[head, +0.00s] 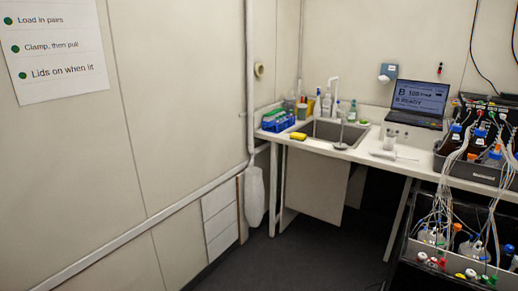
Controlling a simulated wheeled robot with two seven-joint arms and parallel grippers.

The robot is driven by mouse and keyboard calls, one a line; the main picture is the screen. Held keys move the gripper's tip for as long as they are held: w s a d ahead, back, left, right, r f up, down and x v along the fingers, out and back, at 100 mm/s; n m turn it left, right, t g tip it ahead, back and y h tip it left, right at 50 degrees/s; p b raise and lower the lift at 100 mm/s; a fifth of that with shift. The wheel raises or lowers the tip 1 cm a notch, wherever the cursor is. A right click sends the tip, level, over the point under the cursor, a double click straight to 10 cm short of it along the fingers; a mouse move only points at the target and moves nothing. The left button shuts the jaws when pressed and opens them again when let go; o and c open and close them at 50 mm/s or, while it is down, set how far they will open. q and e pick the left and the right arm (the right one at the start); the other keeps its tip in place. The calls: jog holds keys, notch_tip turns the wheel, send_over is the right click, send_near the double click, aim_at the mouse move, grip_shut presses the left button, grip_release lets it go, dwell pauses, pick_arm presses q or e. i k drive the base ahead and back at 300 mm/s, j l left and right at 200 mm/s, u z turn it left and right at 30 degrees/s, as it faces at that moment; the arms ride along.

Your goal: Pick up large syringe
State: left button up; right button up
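I cannot make out a large syringe in the head view. Small clear and white items (389,140) stand on the counter right of the sink, too small to identify. A flat white piece (382,155) lies just in front of them. Neither of my grippers is in view.
A counter (365,153) with a sink (325,131) runs along the back, holding a blue rack (278,121), a yellow sponge (298,136) and a laptop (418,103). At right, shaker trays (484,176) carry bottles and many tubes. Dark floor (300,262) lies open in front.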

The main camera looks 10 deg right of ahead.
aim_at(374, 153)
jog(key=i+z, duration=0.15)
jog(key=i, duration=0.35)
jog(key=i+z, duration=0.15)
jog(key=i, duration=0.3)
jog(key=i+j+z, duration=0.15)
jog(key=i, duration=0.35)
jog(key=i+j+z, duration=0.15)
jog(key=i, duration=0.35)
jog(key=i+j+z, duration=0.15)
jog(key=i, duration=0.3)
jog(key=i+z, duration=0.35)
jog(key=i, duration=0.15)
jog(key=i+j+z, duration=0.1)
jog(key=i+z, duration=0.25)
jog(key=i, duration=0.15)
jog(key=i+j+z, duration=0.35)
jog(key=i, duration=0.15)
jog(key=i+j+z, duration=0.35)
jog(key=i, duration=0.15)
jog(key=l, duration=0.1)
